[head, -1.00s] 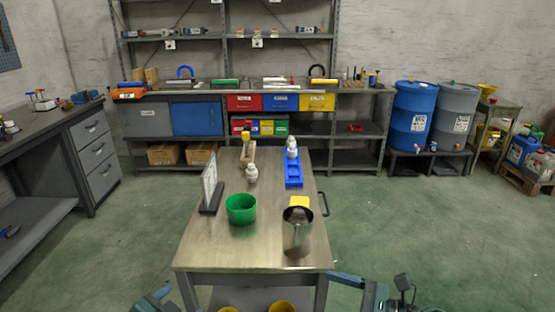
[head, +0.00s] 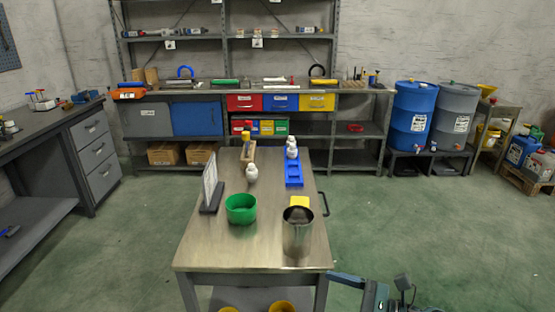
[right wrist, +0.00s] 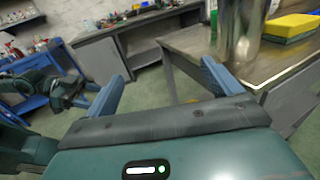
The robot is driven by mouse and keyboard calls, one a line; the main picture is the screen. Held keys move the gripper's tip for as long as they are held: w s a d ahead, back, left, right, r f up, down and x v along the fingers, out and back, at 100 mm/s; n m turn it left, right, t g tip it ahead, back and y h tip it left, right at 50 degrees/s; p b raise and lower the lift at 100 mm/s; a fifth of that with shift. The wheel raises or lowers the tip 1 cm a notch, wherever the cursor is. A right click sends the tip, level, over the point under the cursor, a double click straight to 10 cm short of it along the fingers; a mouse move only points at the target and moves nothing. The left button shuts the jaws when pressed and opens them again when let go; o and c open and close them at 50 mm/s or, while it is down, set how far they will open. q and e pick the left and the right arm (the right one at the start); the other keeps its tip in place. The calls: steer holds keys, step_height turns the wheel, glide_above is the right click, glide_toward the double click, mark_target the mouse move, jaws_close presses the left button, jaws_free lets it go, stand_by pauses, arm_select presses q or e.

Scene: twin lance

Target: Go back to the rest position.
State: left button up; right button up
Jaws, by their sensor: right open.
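My right gripper shows at the bottom edge of the head view, just right of the work table's front edge (head: 255,269). In the right wrist view my right gripper (right wrist: 163,86) has its two blue fingers wide apart, with nothing between them. It is beside the table, and the lower part of a metal cup (right wrist: 240,30) and a yellow sponge (right wrist: 290,27) show beyond the right finger. In the head view the metal cup (head: 298,238) stands upright near the table's front right. My left gripper is outside the head view.
On the table stand a green bowl (head: 240,209), an upright sign (head: 210,185), a white bottle (head: 252,173) and a blue rack (head: 294,174) with white bottles. A yellow item (head: 299,202) lies behind the cup. Yellow containers show below. The green floor right of the table is clear.

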steer(key=s+d+f+n+t+h+p, duration=0.1)
steer(key=s+f+n+h, duration=0.4)
steer(key=s+n, duration=0.3)
steer(key=s+d+f+n+t+h, duration=0.2)
steer(key=s+f+n+h, duration=0.4)
steer(key=n, duration=1.1)
steer(key=shift+s+f+n+t+h+p, duration=0.25)
steer(key=shift+s+n+t+h+p, duration=0.1)
steer(key=shift+s+h, duration=0.65)
steer(key=shift+w+d+f, duration=0.1)
steer(key=shift+w+f, duration=0.05)
steer(key=shift+f, duration=0.05)
steer(key=shift+c, duration=0.3)
